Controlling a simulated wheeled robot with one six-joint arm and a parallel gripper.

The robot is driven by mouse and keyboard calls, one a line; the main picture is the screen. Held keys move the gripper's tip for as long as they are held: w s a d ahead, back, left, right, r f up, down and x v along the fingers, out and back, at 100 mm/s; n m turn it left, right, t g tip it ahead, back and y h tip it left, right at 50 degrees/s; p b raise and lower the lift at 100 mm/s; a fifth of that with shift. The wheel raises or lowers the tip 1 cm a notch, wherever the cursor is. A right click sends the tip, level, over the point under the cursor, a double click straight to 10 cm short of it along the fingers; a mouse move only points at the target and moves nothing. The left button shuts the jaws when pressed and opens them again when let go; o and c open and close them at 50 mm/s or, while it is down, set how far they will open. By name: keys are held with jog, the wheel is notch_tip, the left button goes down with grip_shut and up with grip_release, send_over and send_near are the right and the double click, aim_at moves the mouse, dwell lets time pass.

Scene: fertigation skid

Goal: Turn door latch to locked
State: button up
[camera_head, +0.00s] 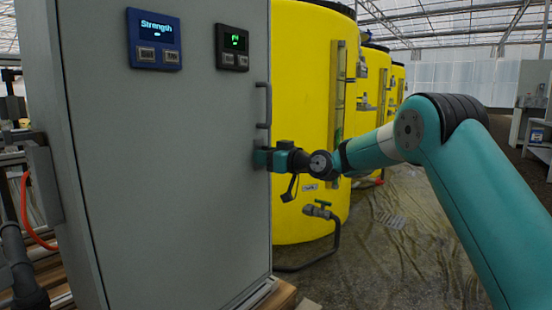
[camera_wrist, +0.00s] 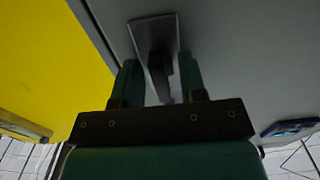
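The grey cabinet door (camera_head: 170,190) is shut and fills the left of the head view. The door latch, a dark lever on a grey rectangular plate (camera_wrist: 139,30), shows in the wrist view near the door's edge. Its lever (camera_wrist: 160,65) points down between my two teal fingertips. My gripper (camera_wrist: 160,78) is open around the lever, with narrow gaps visible on both sides; contact is hard to tell. In the head view my gripper (camera_head: 262,158) is at the door's right edge and hides the latch.
A dark bar handle (camera_head: 264,105) is on the door just above my gripper. Two small displays (camera_head: 154,40) are at the top of the door. Yellow tanks (camera_head: 300,100) stand behind, with a valve and hose (camera_head: 320,210) low down. The floor to the right is open.

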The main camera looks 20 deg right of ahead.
jog(key=p+v, duration=0.4)
jog(key=v, duration=1.3)
jog(key=shift+d, duration=0.1)
jog(key=s+a+r+n+g+p, duration=0.1)
jog(key=s+a+r+g+p, duration=0.35)
jog(key=s+a, duration=0.35)
jog(key=s+a+r+n+g+p, duration=0.1)
jog(key=s+a+r+g+p, duration=0.4)
jog(key=s+a, duration=0.3)
jog(key=s+d+r+m+g+h+p, duration=0.2)
jog(key=s+g+h+p, duration=0.55)
jog(key=s, duration=1.25)
notch_tip(320, 180, up, 39)
jog(key=t+y+p, duration=0.1)
jog(key=t+p, duration=0.1)
jog(key=p, duration=3.7)
jog(key=shift+a+f, duration=0.15)
jog(key=shift+a, duration=0.05)
jog(key=shift+s, duration=0.1)
